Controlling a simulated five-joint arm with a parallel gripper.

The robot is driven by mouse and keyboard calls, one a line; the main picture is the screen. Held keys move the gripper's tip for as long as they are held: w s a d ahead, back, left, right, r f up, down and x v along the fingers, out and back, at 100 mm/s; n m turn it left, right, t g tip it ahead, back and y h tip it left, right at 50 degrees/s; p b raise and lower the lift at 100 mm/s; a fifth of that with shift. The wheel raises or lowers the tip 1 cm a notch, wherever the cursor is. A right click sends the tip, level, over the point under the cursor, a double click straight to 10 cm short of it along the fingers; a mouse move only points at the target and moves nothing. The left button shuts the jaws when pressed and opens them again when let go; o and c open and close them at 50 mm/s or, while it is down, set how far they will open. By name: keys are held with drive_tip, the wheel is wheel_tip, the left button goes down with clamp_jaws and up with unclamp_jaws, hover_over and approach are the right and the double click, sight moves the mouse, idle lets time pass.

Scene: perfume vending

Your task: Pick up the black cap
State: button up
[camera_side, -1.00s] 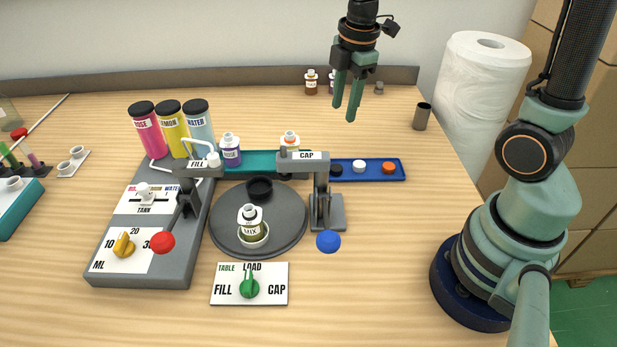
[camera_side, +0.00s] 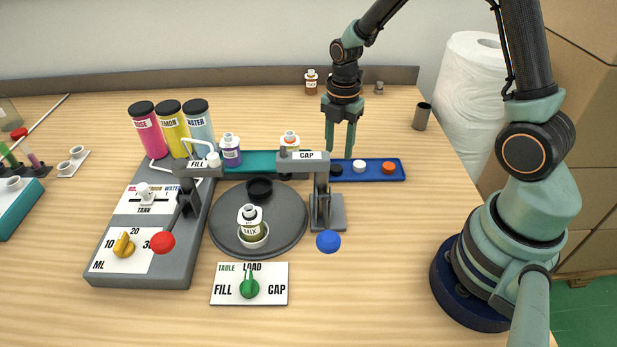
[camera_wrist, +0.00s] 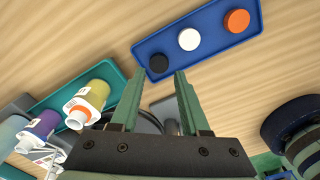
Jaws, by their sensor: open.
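The black cap (camera_side: 336,170) lies at the left end of the blue tray (camera_side: 401,177), beside a white cap (camera_side: 358,166) and an orange cap (camera_side: 388,168). In the wrist view the black cap (camera_wrist: 158,63) sits just beyond the fingertips, between them and a little toward the left. My gripper (camera_side: 340,152) is open and empty, pointing down above the left part of the tray. It also shows in the wrist view (camera_wrist: 156,76), with both fingers apart. No finger appears to touch the cap.
The cap press (camera_side: 303,156) stands close in front of the tray's left end. A teal tray (camera_side: 266,158) with bottles adjoins on the left. The round turntable (camera_side: 285,232) holds a bottle labelled MIX (camera_side: 250,218).

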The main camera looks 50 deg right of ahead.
sight(337, 166)
wheel_tip(337, 166, down, 5)
drive_tip(key=shift+w+d+r, duration=0.1)
drive_tip(key=shift+c, duration=0.3)
clamp_jaws()
drive_tip(key=shift+r, duration=0.15)
